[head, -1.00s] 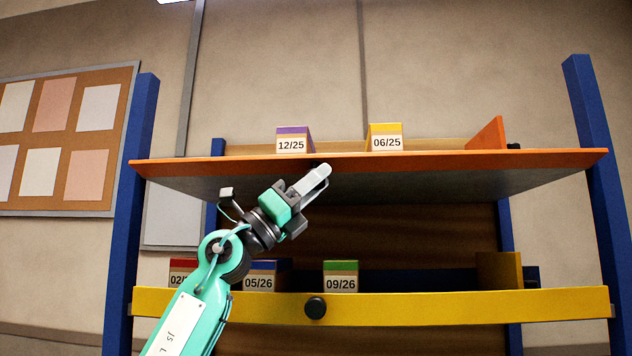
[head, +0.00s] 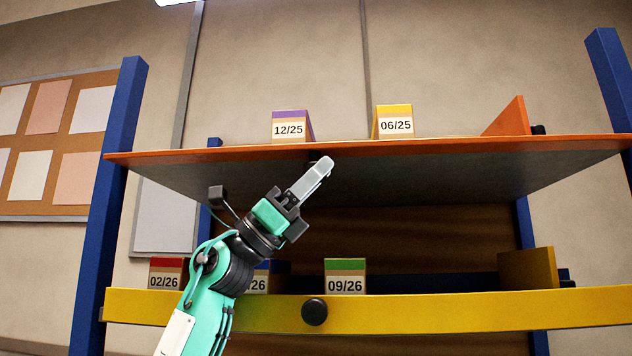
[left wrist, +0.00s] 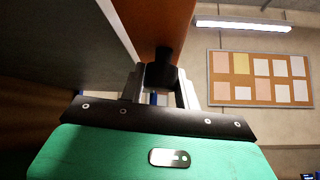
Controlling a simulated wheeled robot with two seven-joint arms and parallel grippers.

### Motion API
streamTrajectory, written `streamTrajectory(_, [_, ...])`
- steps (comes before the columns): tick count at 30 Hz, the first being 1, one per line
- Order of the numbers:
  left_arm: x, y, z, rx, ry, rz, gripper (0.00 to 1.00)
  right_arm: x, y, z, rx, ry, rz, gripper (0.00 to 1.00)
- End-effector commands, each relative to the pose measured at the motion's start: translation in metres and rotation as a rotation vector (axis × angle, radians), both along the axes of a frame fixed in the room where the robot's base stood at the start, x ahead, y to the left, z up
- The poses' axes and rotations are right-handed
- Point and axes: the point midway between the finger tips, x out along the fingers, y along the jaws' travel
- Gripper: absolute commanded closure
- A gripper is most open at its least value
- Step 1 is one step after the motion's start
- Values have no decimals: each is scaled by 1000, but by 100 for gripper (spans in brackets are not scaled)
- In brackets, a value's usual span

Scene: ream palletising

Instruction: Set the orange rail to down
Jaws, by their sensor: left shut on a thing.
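The orange rail (head: 430,146) runs along the front edge of the upper shelf and shows as a thin, nearly level strip in the head view. In the left wrist view the orange rail (left wrist: 165,25) is a broad band above the jaws. My left gripper (head: 322,166) is at the middle of the rail, reaching up from below. In the left wrist view my left gripper (left wrist: 160,92) is shut on a black knob (left wrist: 160,70) at the rail. The fingers hide this knob in the head view. My right gripper is not in view.
Boxes marked 12/25 (head: 289,129) and 06/25 (head: 396,124) stand on the upper shelf behind the rail. A yellow rail (head: 450,312) with a black knob (head: 314,312) fronts the lower shelf, with several boxes behind it. Blue posts (head: 103,200) flank the rack.

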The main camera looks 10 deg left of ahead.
Motion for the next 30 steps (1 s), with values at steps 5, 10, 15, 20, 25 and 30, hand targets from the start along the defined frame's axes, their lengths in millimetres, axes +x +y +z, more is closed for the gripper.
streamTrajectory(5, [1,-2,-3,7,2,0,100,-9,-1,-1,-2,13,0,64])
streamTrajectory(10, [1,-2,-3,6,2,0,54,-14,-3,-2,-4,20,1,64])
streamTrajectory(15, [1,-1,-2,4,1,0,46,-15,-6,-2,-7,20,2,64])
streamTrajectory(20, [0,0,-2,2,0,0,46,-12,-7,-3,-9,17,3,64])
streamTrajectory(25, [1,12,-17,1,2,2,46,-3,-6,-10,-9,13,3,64])
streamTrajectory(30, [-1,33,-39,4,2,2,46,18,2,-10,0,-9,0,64])
